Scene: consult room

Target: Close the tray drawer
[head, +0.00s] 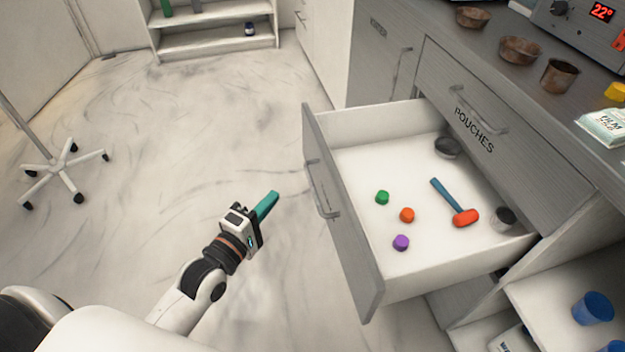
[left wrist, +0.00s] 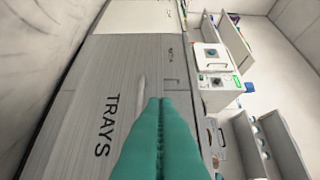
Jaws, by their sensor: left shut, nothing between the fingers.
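The tray drawer (head: 343,220) is pulled well out below the drawer marked POUCHES (head: 460,80). Its grey front bears a bar handle (head: 320,192). In the left wrist view the drawer front (left wrist: 75,105) reads TRAYS, and its pale handle (left wrist: 139,95) shows beside my fingers. My left gripper (head: 270,201) has teal fingers pressed together, with nothing between them. In the head view it is in front of the drawer, left of the front and apart from it. The fingers also show in the left wrist view (left wrist: 160,115), pointing toward the front. My right gripper is in neither view.
Inside the drawer lie a hammer (head: 464,216), green (head: 382,197), orange (head: 407,215) and purple (head: 401,242) pieces, and dark metal cups (head: 447,147). A wheeled stand (head: 55,168) is at left. The floor (head: 190,130) between is clear.

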